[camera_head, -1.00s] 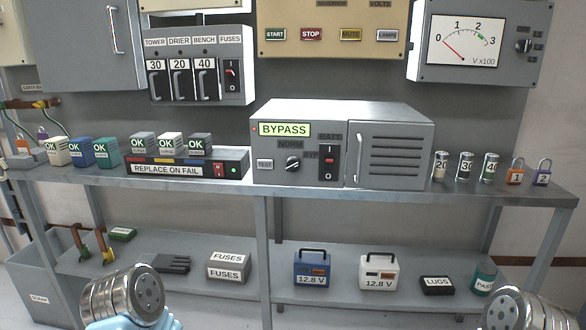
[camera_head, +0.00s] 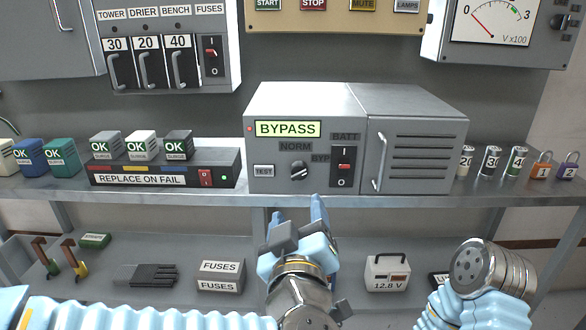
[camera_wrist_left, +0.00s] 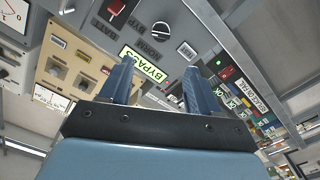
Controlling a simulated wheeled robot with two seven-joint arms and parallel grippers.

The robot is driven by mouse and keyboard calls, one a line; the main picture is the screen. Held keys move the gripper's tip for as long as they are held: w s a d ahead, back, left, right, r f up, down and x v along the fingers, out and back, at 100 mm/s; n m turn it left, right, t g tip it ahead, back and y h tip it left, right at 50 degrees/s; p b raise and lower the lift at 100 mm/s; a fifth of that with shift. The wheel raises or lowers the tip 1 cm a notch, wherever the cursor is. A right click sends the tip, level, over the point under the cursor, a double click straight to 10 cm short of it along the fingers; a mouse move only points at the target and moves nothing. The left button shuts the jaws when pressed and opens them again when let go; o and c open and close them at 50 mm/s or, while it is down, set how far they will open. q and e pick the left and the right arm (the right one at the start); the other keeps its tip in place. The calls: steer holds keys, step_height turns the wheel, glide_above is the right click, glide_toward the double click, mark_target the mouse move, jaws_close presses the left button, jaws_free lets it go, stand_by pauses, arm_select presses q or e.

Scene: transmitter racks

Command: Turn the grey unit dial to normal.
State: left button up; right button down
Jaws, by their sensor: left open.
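The grey unit (camera_head: 420,108) stands on the shelf, and its lit display (camera_head: 287,129) reads BYPASS. Its black dial (camera_head: 299,171) sits below the NORM label, with its pale mark turned to the right, towards BYP. The dial also shows in the left wrist view (camera_wrist_left: 188,50), beyond the fingertips. My left gripper (camera_head: 297,212) is open and empty, below and in front of the dial, with its fingers pointing up at the unit and apart from it. At the right, my right arm's metal wrist shows, but its gripper is out of view.
A red rocker switch (camera_head: 343,166) is just right of the dial, and a TEST button (camera_head: 264,171) is just left. A door handle (camera_head: 380,162) sticks out farther right. The surge block rack (camera_head: 165,168) stands left; several fuses and padlocks (camera_head: 541,165) stand right.

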mark_target(299, 175)
arm_select(q)
steer(key=w, duration=1.3)
steer(key=shift+f+p, duration=0.1)
steer(key=shift+p, duration=0.25)
arm_select(e)
steer(key=shift+r, duration=0.35)
